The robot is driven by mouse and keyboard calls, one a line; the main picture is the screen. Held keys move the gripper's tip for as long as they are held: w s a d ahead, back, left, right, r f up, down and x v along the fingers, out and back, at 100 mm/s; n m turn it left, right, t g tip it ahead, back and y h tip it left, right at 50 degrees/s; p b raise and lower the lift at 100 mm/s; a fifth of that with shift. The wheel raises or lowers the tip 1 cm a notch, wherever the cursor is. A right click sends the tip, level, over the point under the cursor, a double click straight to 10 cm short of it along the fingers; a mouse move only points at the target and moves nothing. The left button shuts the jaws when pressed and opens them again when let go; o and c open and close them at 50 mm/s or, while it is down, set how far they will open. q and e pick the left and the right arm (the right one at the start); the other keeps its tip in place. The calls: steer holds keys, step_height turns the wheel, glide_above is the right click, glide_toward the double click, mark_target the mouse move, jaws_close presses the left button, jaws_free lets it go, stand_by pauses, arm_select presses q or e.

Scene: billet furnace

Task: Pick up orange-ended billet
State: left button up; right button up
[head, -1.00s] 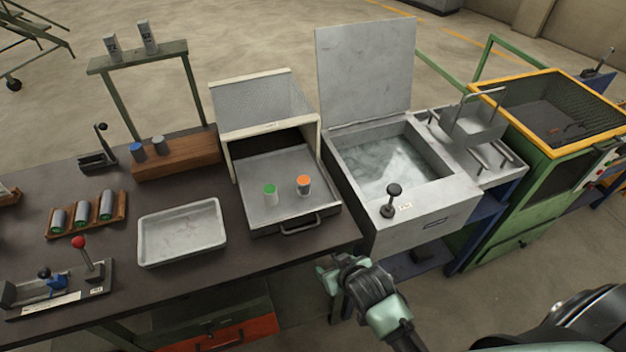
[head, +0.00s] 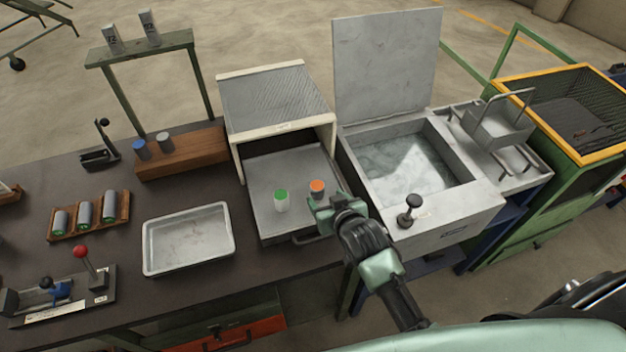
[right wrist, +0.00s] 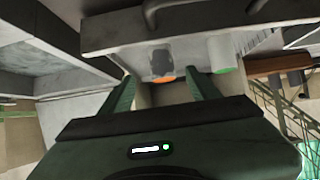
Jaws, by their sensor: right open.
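The orange-ended billet (head: 317,187) stands upright on the grey pulled-out tray (head: 262,215) of a mesh-topped box. A green-ended billet (head: 281,200) stands to its left on the same tray. My right gripper (head: 326,208) is just in front of the orange-ended billet and hides its lower part in the head view. In the right wrist view, the right gripper (right wrist: 158,92) has its fingers apart and nothing between them. The orange-ended billet (right wrist: 162,66) lies beyond the fingertips, roughly between them, and the green-ended billet (right wrist: 222,54) is to the right. My left gripper is not in view.
The mesh-topped box (head: 277,100) stands over the tray's back. To the right is an open bath (head: 487,205) with a raised lid and a black knob. A shallow metal tray (head: 150,262), a billet rack (head: 128,212) and a lever fixture (head: 105,300) are on the left.

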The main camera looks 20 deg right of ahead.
mark_target(319, 193)
steer(key=shift+x, duration=1.2)
steer(key=shift+w, duration=0.35)
steer(key=shift+w+a+f+p, duration=0.1)
steer(key=shift+w+f+p, duration=0.1)
steer(key=shift+p, duration=0.3)
steer(key=p+x, duration=0.1)
steer(key=x, duration=0.2)
steer(key=shift+w+a+f, duration=0.1)
steer(key=shift+w+f, duration=0.05)
steer(key=shift+w, duration=0.05)
steer(key=shift+w+f, duration=0.35)
steer(key=shift+w, duration=0.05)
steer(key=shift+s, duration=0.1)
jaws_close()
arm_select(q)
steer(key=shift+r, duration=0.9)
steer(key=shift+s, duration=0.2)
